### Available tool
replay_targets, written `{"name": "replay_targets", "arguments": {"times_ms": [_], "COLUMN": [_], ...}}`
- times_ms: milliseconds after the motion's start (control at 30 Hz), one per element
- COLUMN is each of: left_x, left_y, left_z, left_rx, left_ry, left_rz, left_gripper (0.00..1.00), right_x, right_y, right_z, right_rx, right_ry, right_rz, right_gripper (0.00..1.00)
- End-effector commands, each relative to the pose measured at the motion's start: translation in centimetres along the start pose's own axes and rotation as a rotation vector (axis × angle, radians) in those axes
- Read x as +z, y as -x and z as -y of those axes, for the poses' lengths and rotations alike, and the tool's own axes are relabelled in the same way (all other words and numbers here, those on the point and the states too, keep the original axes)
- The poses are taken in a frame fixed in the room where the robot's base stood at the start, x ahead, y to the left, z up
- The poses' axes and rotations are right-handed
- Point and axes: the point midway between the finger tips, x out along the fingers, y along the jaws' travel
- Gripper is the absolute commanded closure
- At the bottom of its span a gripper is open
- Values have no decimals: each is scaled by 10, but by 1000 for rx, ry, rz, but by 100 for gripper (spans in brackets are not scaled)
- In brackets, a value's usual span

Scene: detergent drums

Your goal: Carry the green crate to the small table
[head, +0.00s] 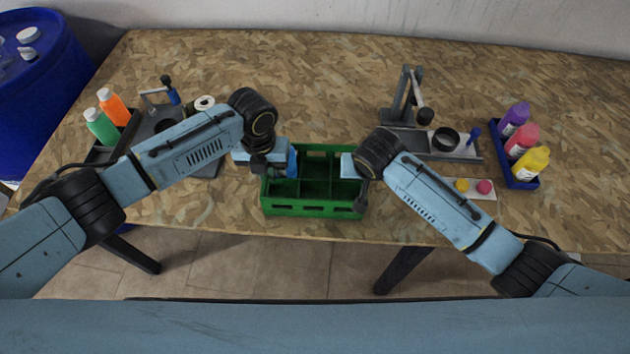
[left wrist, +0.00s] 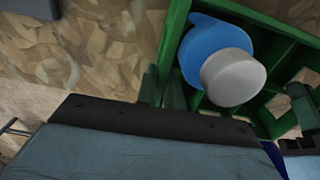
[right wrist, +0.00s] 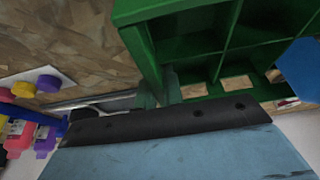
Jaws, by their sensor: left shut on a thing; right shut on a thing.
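The green crate (head: 315,208), divided into compartments, is at the front edge of the wood-chip table; I cannot tell whether it rests on it or hangs just above. It also shows in the left wrist view (left wrist: 172,40) and right wrist view (right wrist: 180,8). A blue bottle with a grey cap (left wrist: 225,75) stands in a left compartment; the others I can see look empty. My left gripper (head: 265,168) is shut on the crate's left wall. My right gripper (head: 361,190) is shut on its right wall; the arm partly hides it. No small table is identifiable.
The wood-chip table (head: 310,70) holds a tray with green and orange bottles (head: 102,128) at left, a metal stand (head: 405,100) behind, and a blue tray of bottles (head: 522,180) at right. A blue drum (head: 40,90) stands far left. Floor (head: 250,265) shows in front.

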Motion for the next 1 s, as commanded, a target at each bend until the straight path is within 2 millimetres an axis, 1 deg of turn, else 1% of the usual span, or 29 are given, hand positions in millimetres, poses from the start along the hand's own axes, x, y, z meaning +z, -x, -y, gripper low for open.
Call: {"name": "replay_targets", "arguments": {"times_ms": [267,700,833,1000], "left_x": [1,1,1,1], "left_y": [10,47,52,51], "left_z": [0,0,0,0], "left_rx": [-1,-1,-1,-1], "left_ry": [0,0,0,0], "left_rz": [2,2,2,2], "left_gripper": [100,100,100,100], "right_x": [-4,-18,-20,-19], "right_y": [9,43,47,47], "right_z": [0,0,0,0], "right_rx": [-1,0,0,0], "right_ry": [0,0,0,0], "right_rz": [-1,-1,-1,0], "right_gripper": [100,100,100,100]}}
